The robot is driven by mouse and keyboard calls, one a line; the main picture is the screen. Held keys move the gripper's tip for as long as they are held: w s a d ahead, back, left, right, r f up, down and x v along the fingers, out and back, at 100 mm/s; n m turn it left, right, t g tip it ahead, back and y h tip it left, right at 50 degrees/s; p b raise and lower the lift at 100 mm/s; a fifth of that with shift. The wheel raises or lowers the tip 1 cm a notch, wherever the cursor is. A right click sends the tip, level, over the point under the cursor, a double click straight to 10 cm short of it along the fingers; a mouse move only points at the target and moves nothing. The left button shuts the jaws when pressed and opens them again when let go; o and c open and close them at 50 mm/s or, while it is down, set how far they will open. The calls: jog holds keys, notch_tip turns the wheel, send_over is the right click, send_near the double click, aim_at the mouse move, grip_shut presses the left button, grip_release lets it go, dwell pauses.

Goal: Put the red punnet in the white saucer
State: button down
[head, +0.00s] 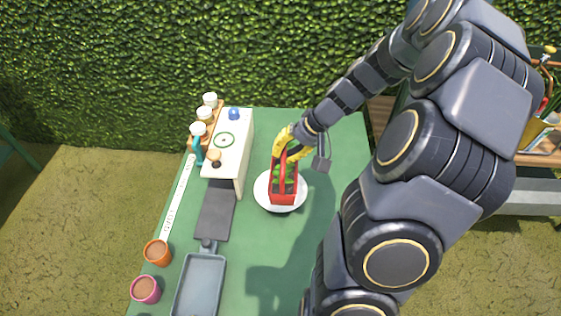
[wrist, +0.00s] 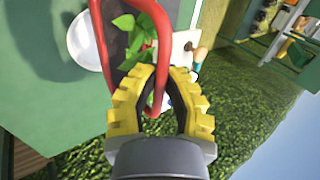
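The red punnet (head: 284,197), with green leaves in it, is upright over the white saucer (head: 261,198). Its base shows inside the saucer's rim; I cannot tell whether it touches the saucer. My gripper (head: 286,149), with yellow fingers, is above the punnet at the top of its handle. In the wrist view, the red handle (wrist: 164,45) runs down between the tips of my gripper (wrist: 161,72), which are closed around it. The saucer (wrist: 82,42) also shows in the wrist view, partly covered by the punnet.
A white stand (head: 228,158) is left of the saucer. Small white-topped pots (head: 204,115) stand behind it. A grey tray (head: 201,283) and orange (head: 157,253) and pink (head: 145,290) pots are at the front left. The green table (head: 345,135) is clear right of the saucer.

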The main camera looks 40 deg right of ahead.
jog(key=w+d+f, duration=0.1)
jog(key=f, duration=0.1)
jog(key=w+d+f, duration=0.1)
jog(key=w+f, duration=0.1)
jog(key=w+d+f, duration=0.1)
jog(key=w+f, duration=0.1)
jog(key=shift+d, duration=0.1)
jog(key=shift+d+f, duration=0.1)
jog(key=shift+f, duration=1.6)
jog(key=shift+f, duration=0.1)
jog(key=shift+f, duration=0.55)
jog(key=c, duration=1.2)
grip_release()
jog(key=shift+o, duration=0.2)
